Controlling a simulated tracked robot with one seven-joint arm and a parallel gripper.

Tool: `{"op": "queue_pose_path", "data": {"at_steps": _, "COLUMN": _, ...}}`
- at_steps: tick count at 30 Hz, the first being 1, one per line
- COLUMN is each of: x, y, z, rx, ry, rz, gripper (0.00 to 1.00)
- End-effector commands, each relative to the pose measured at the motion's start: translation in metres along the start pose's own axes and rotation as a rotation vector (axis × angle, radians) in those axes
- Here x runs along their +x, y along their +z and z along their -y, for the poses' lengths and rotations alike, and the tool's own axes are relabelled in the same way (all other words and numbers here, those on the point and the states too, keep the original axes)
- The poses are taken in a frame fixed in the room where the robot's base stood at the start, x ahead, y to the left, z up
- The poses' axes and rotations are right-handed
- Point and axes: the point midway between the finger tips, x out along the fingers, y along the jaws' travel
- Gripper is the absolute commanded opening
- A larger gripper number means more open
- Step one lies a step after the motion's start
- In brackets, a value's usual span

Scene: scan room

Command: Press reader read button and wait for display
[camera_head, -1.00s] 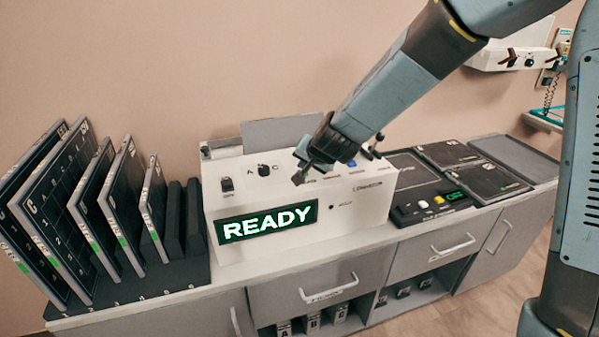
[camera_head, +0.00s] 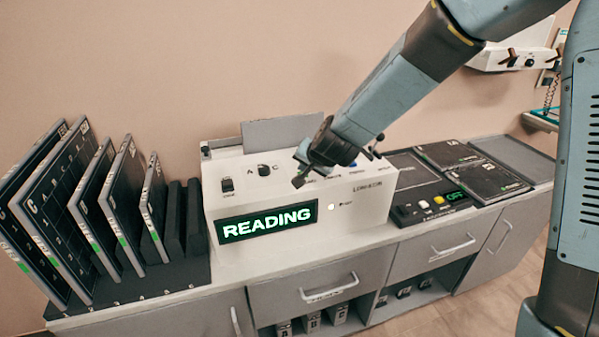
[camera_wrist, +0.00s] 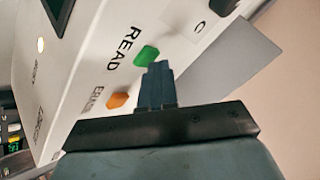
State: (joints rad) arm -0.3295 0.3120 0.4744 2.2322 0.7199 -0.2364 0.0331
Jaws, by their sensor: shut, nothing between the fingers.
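The white reader (camera_head: 300,195) stands on the counter. Its display (camera_head: 267,222) shows "READING" in bright letters, and a small lamp (camera_head: 331,207) beside it is lit. In the wrist view the green button (camera_wrist: 146,56) sits next to the word READ, with an orange button (camera_wrist: 118,100) next to a second label. My gripper (camera_head: 299,180) is over the top of the reader; in the wrist view its shut fingers (camera_wrist: 157,72) are at the green button. I cannot tell whether they touch it. In the head view my gripper hides the green button.
A rack (camera_head: 130,291) of upright dark panels stands left of the reader. To its right are a control box (camera_head: 433,207) showing "OFF" and flat dark panels (camera_head: 484,180). A grey plate (camera_head: 283,131) rises behind the reader. Drawers and cupboards are below.

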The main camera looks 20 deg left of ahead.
Motion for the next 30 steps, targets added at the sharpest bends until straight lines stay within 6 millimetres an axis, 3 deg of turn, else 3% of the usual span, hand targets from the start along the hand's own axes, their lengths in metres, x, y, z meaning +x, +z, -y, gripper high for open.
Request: {"op": "queue_pose_path", "data": {"at_steps": 30, "x": -0.015, "y": -0.01, "z": 0.012, "rx": -0.003, "ry": 0.0, "rz": 0.0, "gripper": 0.0}}
